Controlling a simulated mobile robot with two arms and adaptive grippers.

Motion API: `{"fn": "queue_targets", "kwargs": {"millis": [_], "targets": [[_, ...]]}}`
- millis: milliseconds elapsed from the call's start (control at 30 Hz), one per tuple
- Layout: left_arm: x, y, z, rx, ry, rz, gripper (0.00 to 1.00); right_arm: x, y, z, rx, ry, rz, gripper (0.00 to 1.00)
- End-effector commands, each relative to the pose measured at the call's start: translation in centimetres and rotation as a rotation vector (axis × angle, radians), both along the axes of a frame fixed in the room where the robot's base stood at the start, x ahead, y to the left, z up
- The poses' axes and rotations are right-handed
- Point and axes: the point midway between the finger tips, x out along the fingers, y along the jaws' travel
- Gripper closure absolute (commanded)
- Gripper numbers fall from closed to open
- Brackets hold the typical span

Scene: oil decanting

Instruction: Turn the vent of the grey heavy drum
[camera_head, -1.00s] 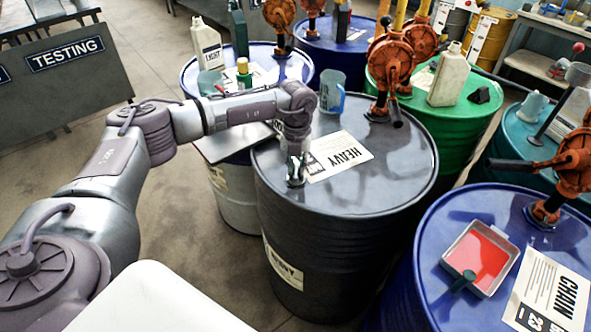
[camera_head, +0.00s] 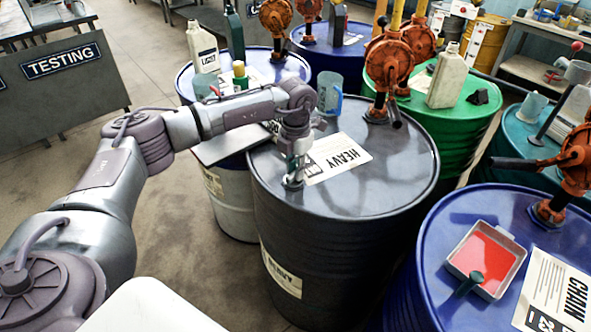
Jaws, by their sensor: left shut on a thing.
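The grey heavy drum (camera_head: 345,245) stands in the middle, with a white HEAVY sheet (camera_head: 338,157) on its top. An orange hand pump (camera_head: 387,68) rises from the back of its lid. My left gripper (camera_head: 294,178) points down at the left part of the lid, beside the sheet. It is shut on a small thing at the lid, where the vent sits. The vent itself is mostly hidden by the fingers. My right gripper is not in view.
A blue jug (camera_head: 330,97) stands at the back of the grey lid. A blue drum (camera_head: 425,265) at the right front bears a red-filled tray (camera_head: 487,258) and a CHAIN sheet. A green drum (camera_head: 465,120) stands behind right. Open floor (camera_head: 120,240) lies left.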

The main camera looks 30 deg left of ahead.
Motion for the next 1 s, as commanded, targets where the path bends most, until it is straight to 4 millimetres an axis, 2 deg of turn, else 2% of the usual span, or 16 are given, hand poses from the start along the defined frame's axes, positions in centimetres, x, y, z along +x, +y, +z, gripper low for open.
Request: {"fn": "queue_targets", "kwargs": {"millis": [467,500,633,1000], "targets": [[0.07,0.01,0.15,0.0,-0.003,-0.015,1.0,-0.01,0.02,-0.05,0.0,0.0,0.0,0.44],[0.08,0.02,0.15,0.0,-0.003,-0.015,0.82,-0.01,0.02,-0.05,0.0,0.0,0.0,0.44],[0.07,0.02,0.13,0.0,-0.003,-0.015,0.6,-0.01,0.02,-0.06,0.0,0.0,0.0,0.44],[0.04,0.01,0.42,0.0,-0.002,-0.014,0.58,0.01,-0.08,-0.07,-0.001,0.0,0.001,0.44]]}}
